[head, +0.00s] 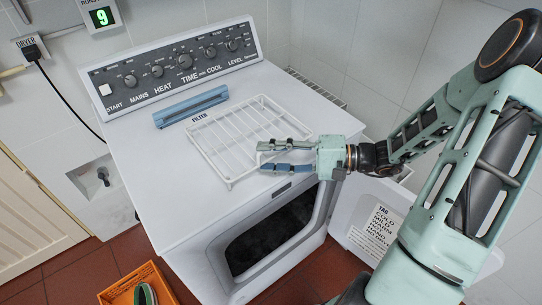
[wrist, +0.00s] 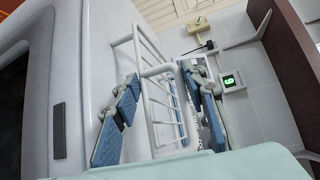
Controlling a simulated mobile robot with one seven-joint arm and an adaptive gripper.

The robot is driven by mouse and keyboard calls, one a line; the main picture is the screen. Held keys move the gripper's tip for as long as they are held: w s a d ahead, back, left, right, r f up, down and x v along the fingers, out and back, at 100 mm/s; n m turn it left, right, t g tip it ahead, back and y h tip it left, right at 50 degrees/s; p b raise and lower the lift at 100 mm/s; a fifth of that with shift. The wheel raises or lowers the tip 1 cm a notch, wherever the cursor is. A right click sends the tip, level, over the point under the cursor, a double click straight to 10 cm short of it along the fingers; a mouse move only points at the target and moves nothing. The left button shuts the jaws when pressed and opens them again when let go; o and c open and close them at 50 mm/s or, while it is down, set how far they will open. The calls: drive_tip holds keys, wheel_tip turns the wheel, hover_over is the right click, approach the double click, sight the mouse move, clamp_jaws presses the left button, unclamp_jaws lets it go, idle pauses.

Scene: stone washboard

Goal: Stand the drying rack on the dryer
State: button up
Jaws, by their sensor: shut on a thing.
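The drying rack (head: 209,156) is a white wire frame with parallel bars. In the head view it lies roughly flat over the front middle of the white dryer's top (head: 160,175); I cannot tell whether all of it touches the top. My gripper (head: 266,158) reaches in from the right and is shut on the rack's right side. The wrist view shows the rack (wrist: 158,71) between my blue-padded fingers, with the dryer's pale surface (wrist: 95,60) beside it. My fingers hide part of the rack's near right edge.
The dryer's control panel (head: 180,68) rises behind the rack. The dryer door (head: 365,220) hangs open below my arm. An orange crate (head: 140,287) is on the floor. The top's left front is clear.

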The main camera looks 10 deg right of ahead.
drive_tip(key=o, duration=1.6)
drive_tip(key=v, duration=1.2)
drive_tip(key=shift+r, duration=0.1)
